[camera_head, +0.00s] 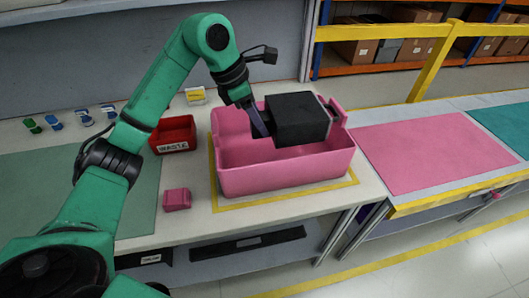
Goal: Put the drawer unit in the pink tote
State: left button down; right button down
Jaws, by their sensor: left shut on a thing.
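The drawer unit (297,117) is a black box with a grey piece at its right end. It is over the back right part of the pink tote (285,176), partly above the rim; I cannot tell whether it touches the tote. My left gripper (266,130) comes down over the tote from the back left and is shut on the drawer unit's left side. The fingertips are partly hidden by the box. The tote stands upright inside a yellow outline on the table, and the part of its inside that shows looks empty. My right gripper is not in view.
Several small blue and green items lie at the back left. A pink mat (432,152) covers the table on the right. A yellow rail (432,70) stands behind.

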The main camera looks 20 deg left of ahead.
pick_arm(q)
notch_tip(320, 180, down, 12)
jog(key=shift+w+r+p, duration=0.1)
jog(key=shift+r+p, duration=0.05)
jog(key=shift+p, duration=0.3)
jog(key=shift+w+f, duration=0.1)
jog(key=shift+f, duration=0.2)
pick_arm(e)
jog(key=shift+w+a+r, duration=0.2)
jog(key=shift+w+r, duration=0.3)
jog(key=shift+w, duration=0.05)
pick_arm(q)
jog(key=shift+c, duration=1.6)
grip_release()
jog(key=b+v, duration=0.1)
jog(key=v, duration=1.1)
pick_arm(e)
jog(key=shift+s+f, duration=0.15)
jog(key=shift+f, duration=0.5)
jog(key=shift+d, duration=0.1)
